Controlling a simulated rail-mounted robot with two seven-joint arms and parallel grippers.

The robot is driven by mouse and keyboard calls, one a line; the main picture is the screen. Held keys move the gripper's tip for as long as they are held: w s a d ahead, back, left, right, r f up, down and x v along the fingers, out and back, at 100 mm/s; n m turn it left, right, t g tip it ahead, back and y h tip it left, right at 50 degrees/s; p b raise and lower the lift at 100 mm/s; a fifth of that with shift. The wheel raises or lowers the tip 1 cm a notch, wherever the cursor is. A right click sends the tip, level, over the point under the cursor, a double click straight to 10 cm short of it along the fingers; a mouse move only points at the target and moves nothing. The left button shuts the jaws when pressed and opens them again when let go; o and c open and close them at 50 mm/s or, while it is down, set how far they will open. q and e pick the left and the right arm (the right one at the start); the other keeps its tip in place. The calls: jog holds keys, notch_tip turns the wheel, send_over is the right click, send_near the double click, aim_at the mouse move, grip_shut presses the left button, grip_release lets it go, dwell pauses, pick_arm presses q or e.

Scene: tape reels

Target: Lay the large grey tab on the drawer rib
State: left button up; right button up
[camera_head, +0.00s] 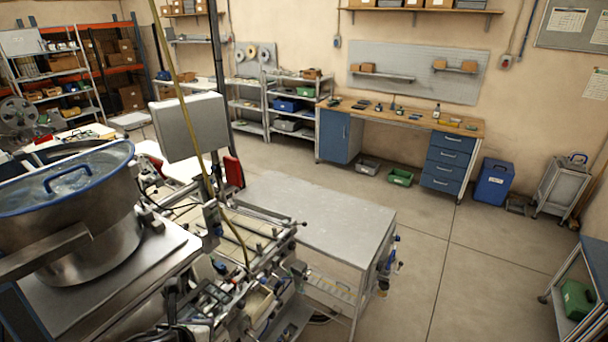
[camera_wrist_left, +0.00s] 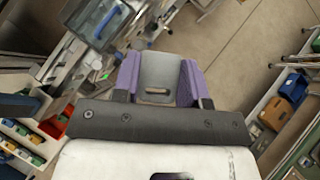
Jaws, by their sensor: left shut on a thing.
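The large grey tab (camera_wrist_left: 158,76) shows in the left wrist view, a flat grey plate with rounded top corners and a slot near its lower end. My left gripper (camera_wrist_left: 160,78) is shut on it, with a purple-padded finger on each side. The tab is held up in the air, with floor and equipment far behind it. I cannot pick out the drawer rib in either view. Neither gripper can be made out in the head view, and my right gripper is not in view.
A machine with a lidded metal bowl (camera_head: 75,190) fills the left of the head view. A grey-topped table (camera_head: 315,217) stands beside it. A workbench with blue drawers (camera_head: 447,163) stands at the back wall. Open floor lies to the right.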

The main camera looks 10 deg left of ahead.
pick_arm(q)
jog(key=d+r+m+h+p, duration=0.1)
jog(key=d+r+m+p, duration=0.1)
jog(key=d+r, duration=0.6)
jog(key=shift+s+r+h, duration=0.3)
jog(key=shift+s+r, duration=0.1)
jog(key=shift+r, duration=0.45)
